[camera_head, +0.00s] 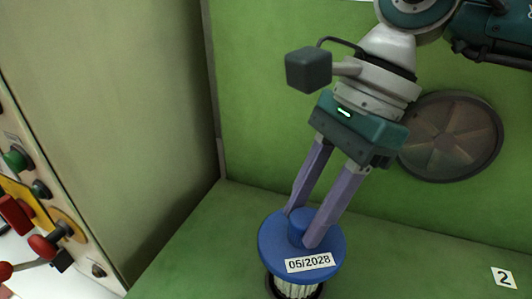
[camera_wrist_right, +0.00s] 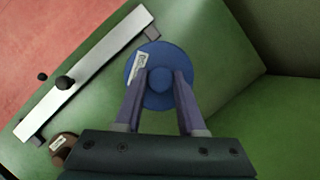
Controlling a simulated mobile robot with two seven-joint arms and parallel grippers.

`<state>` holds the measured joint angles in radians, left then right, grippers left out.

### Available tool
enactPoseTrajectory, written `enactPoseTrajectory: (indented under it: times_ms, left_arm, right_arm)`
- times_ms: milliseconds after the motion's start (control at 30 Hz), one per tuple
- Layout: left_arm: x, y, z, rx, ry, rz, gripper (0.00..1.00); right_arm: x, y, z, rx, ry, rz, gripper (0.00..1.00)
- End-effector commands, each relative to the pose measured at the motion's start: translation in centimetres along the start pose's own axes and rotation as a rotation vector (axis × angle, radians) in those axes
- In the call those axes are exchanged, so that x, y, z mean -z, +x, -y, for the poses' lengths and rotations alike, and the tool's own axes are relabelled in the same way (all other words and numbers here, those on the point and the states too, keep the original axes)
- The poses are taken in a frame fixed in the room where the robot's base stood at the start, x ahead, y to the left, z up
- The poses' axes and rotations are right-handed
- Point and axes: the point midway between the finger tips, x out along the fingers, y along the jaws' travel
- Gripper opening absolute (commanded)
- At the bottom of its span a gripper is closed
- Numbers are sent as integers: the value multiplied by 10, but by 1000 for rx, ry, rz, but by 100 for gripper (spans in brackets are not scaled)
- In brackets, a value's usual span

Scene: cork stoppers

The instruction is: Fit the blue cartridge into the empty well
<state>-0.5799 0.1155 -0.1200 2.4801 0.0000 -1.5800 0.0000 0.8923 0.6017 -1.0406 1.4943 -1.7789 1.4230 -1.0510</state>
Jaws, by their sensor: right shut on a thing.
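The blue cartridge (camera_head: 270,232) has a round blue cap with a knob, a white label reading 05/2028 and a white pleated body below. My right gripper (camera_head: 304,226) is shut on its knob from above. A dark round rim (camera_head: 271,287), which looks like a well, shows around the pleats at the bottom edge of the head view. Some pleats show between cap and rim; how deep the body sits is hidden. In the right wrist view the blue cap (camera_wrist_right: 150,95) lies between the fingers. My left gripper is not in view.
The green box has a back wall with a dark round disc (camera_head: 451,136) and a floor with a label 2 (camera_head: 503,278). A beige wall (camera_head: 110,110) stands left. The right wrist view shows a silver bar (camera_wrist_right: 95,65) with a dark knob and a brown round thing (camera_wrist_right: 62,148).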

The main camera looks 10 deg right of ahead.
Motion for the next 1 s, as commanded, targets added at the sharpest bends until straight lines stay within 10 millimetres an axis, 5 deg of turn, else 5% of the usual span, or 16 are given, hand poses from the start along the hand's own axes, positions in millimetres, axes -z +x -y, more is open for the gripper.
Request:
enactPoseTrajectory:
  times_ms: [1000]
  left_arm:
    - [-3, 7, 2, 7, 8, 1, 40]
  right_arm:
    - [2, 5, 0, 1, 0, 1, 0]
